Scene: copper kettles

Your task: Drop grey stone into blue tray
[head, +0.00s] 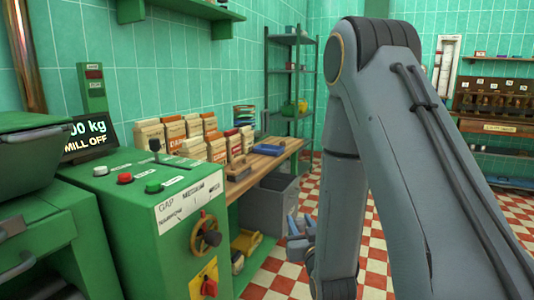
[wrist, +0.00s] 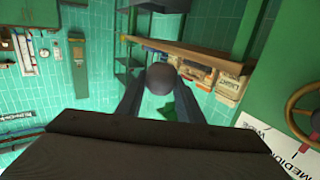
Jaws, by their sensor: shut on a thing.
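A round dark grey stone (wrist: 160,78) sits between the two fingertips of my gripper (wrist: 159,82) in the wrist view. My gripper is shut on it. In the head view my gripper (head: 301,228) hangs low beside the bench, partly behind my arm, and the stone cannot be made out there. A blue tray (head: 268,149) lies on the wooden bench, to the left of and beyond my gripper. The inside of the tray is too small to make out.
A green machine (head: 150,210) with knobs and a handwheel (head: 206,236) fills the left. A grey bin (head: 277,199) stands below the bench. The checkered floor (head: 375,250) is open.

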